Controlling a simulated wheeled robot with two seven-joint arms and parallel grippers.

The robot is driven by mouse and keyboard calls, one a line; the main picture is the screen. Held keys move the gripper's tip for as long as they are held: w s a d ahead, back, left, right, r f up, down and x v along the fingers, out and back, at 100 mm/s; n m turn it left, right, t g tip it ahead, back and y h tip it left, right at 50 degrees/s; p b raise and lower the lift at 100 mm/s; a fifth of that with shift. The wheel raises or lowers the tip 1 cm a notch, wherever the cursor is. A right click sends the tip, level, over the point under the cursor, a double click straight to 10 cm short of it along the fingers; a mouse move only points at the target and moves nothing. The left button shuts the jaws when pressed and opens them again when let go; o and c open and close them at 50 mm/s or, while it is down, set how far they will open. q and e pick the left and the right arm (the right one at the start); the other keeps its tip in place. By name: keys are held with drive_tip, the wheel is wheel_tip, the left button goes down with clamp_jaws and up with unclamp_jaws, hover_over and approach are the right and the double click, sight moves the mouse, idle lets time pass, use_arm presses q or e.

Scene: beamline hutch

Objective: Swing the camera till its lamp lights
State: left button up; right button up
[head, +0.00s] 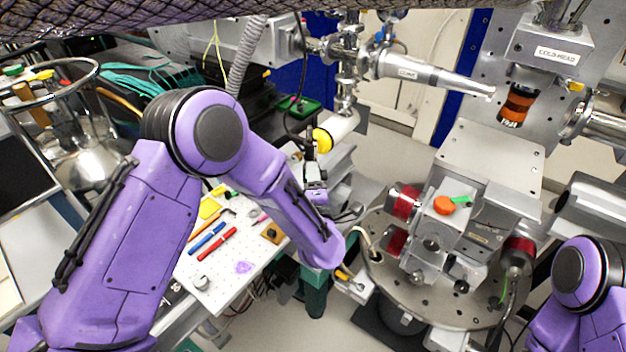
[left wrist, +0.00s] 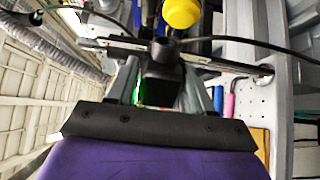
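A pale cylinder with a yellow cap (head: 323,140) stands out over the bench edge in the head view; the yellow cap shows at the top of the left wrist view (left wrist: 182,12). I cannot tell for sure whether it belongs to the camera. My left gripper (head: 316,192) is just below it. In the left wrist view a black block with a round top (left wrist: 163,75) lies between my left fingers (left wrist: 162,82); contact is unclear. A bright green patch (left wrist: 140,92) shows beside the left finger; I cannot tell whether it is a lamp. My right gripper is out of frame.
A white perforated board (head: 215,285) with pens and small tools lies below my left arm. A round metal stage (head: 400,295) with a silver instrument stands to the right. A tapered metal nozzle (head: 440,75) crosses above. Cables hang around the left gripper.

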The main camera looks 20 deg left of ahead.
use_arm(q)
drive_tip(key=b+v, duration=0.3)
drive_tip(key=v, duration=0.7)
drive_tip(key=shift+s, duration=0.2)
drive_tip(key=shift+d, duration=0.15)
